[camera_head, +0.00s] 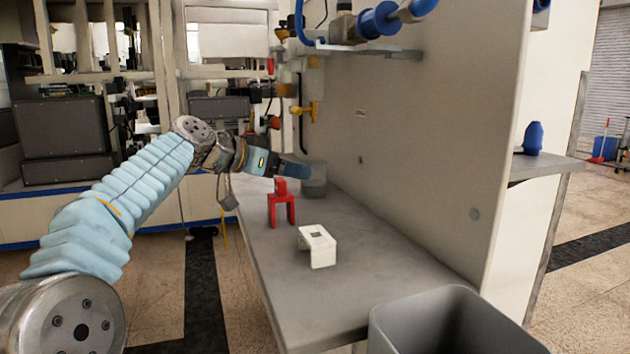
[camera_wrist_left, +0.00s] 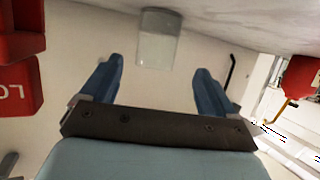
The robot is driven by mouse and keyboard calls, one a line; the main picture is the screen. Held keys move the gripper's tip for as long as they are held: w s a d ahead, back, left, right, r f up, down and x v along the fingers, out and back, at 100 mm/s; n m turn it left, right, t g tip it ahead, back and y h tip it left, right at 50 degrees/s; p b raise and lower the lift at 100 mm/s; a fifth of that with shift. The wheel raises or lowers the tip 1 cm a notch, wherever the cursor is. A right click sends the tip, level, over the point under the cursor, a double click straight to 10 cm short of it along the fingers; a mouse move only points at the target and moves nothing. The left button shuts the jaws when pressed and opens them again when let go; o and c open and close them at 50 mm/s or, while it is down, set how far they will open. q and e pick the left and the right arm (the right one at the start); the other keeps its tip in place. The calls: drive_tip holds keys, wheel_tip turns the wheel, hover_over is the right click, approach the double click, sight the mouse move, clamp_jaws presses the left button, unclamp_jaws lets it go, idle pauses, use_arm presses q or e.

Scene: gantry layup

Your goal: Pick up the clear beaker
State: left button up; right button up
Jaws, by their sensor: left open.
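The clear beaker (camera_head: 316,184) stands on the grey bench against the upright panel, at the bench's far end. In the left wrist view the beaker (camera_wrist_left: 158,40) appears just beyond the fingertips, lined up with the gap between them. My left gripper (camera_head: 296,170) reaches in from the left and its fingers cover part of the beaker in the head view. It also shows in the left wrist view (camera_wrist_left: 158,68), with its two blue fingers wide apart and nothing between them. My right gripper is not in view.
A red bracket-like block (camera_head: 281,208) stands on the grey bench (camera_head: 300,300) close to the beaker. A white block (camera_head: 318,246) lies nearer. A grey bin (camera_head: 440,325) is at the front. The tall panel (camera_head: 420,150) bounds the bench on the right.

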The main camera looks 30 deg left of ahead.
sight(308, 164)
use_arm(q)
drive_tip(key=x, duration=0.2)
drive_tip(key=p+x, duration=0.1)
drive_tip(key=x, duration=0.3)
drive_tip(key=shift+w+d+r, duration=0.15)
drive_tip(key=shift+d+r, duration=0.05)
drive_tip(key=shift+d, duration=0.1)
drive_tip(key=c, duration=1.2)
drive_tip(key=shift+o, duration=0.2)
drive_tip(key=shift+r+p, duration=0.4)
drive_tip(key=shift+r, duration=0.2)
wheel_tip(308, 164, up, 2)
drive_tip(key=shift+r+p, duration=0.1)
drive_tip(key=shift+p, duration=0.25)
drive_tip(key=s+a+b, duration=0.1)
drive_tip(key=s, duration=0.4)
drive_tip(key=s+a+b, duration=0.2)
drive_tip(key=s, duration=0.3)
drive_tip(key=s+a+b, duration=0.1)
drive_tip(key=s+a, duration=0.1)
drive_tip(key=s, duration=0.3)
drive_tip(key=shift+s, duration=0.4)
drive_tip(key=shift+s+a+b, duration=0.2)
drive_tip(key=shift+s+b, duration=0.1)
drive_tip(key=shift+s, duration=0.45)
